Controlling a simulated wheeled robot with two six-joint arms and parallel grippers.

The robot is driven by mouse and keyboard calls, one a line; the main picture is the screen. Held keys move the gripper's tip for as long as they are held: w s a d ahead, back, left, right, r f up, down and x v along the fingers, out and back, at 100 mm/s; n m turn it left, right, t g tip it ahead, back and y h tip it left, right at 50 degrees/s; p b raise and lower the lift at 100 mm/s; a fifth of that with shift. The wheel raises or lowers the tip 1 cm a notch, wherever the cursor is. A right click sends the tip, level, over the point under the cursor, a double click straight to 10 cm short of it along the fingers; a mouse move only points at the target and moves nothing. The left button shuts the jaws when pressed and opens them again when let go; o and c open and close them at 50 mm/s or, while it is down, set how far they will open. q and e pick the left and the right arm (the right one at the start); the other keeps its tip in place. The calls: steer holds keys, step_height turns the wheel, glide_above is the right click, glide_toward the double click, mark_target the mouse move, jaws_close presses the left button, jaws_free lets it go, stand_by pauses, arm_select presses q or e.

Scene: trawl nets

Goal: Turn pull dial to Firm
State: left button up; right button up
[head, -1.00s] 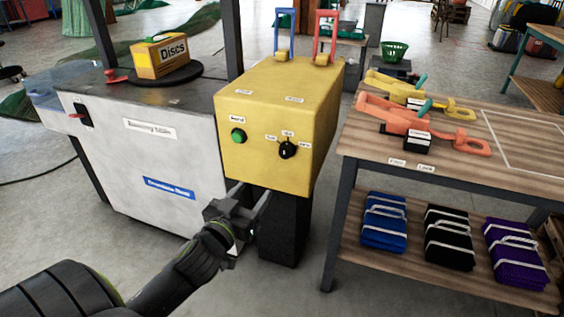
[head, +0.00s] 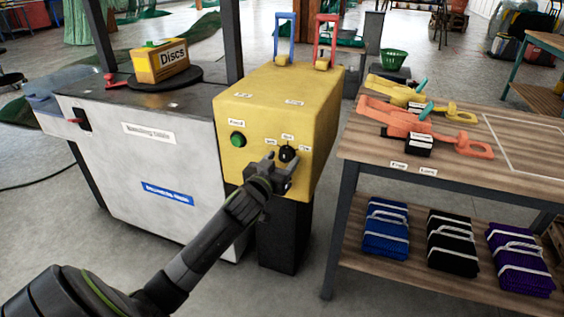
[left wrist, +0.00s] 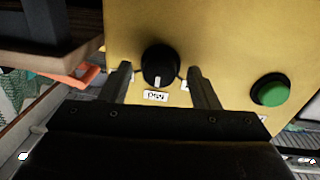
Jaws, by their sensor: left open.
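The black pull dial (head: 287,153) is on the front face of the yellow box (head: 266,174), with small white labels around it. In the left wrist view, which is upside down, the dial (left wrist: 160,64) shows a white pointer mark aimed at the middle label (left wrist: 156,96). Whether the fingertips touch the face I cannot tell. My right gripper is not in view.
A green button (head: 238,140) sits left of the dial on the same face. A blue lever (head: 284,38) and a red lever (head: 325,42) stand on top of the box. A grey cabinet (head: 150,165) is left, a wooden table (head: 460,150) right.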

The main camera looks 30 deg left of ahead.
arm_select(q)
steer(key=shift+w, duration=0.35)
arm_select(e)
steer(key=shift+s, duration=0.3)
arm_select(q)
steer(key=shift+c, duration=0.4)
steer(key=shift+a, duration=0.1)
steer(key=c, duration=0.7)
steer(key=shift+c, duration=0.5)
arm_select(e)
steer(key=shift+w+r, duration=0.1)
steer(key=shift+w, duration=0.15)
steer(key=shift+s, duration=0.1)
